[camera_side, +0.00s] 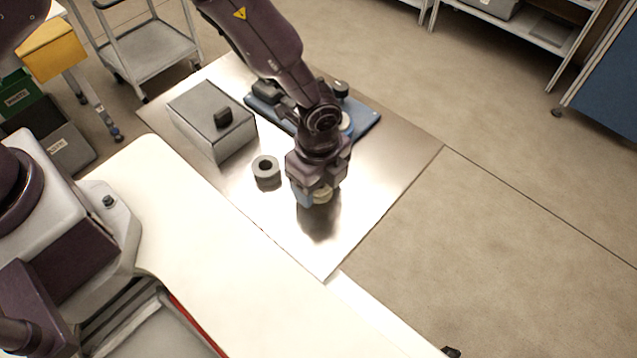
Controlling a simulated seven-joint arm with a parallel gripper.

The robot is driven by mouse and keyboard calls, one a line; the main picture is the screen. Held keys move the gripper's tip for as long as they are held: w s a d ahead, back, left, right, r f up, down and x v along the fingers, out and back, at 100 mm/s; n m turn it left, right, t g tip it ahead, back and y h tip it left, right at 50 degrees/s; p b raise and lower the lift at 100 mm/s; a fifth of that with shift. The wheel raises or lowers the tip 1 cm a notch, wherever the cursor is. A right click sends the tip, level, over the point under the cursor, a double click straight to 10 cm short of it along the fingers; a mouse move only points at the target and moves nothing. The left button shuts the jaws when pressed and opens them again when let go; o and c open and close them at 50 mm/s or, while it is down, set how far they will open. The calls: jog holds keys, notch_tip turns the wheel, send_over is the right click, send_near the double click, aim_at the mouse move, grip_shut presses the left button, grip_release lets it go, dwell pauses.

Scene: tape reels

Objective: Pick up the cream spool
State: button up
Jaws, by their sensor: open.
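The cream spool (322,196) shows as a small pale patch low at my gripper's fingers, on or just above the metal sheet. Most of it is hidden by my gripper (314,198). My gripper points down at it, with a bluish finger on the left side of the spool. My gripper is open. I cannot tell whether the fingers touch the spool.
A grey spool (266,181) stands just left of my gripper. A grey box (190,117) with a dark block on top stands further left. A blue board (370,118) with dark parts lies behind my arm. The metal sheet (380,205) is clear to the right.

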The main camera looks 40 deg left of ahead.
jog(key=shift+f, duration=0.2)
jog(key=c, duration=0.7)
jog(key=shift+o, duration=0.2)
jog(key=shift+r, duration=0.1)
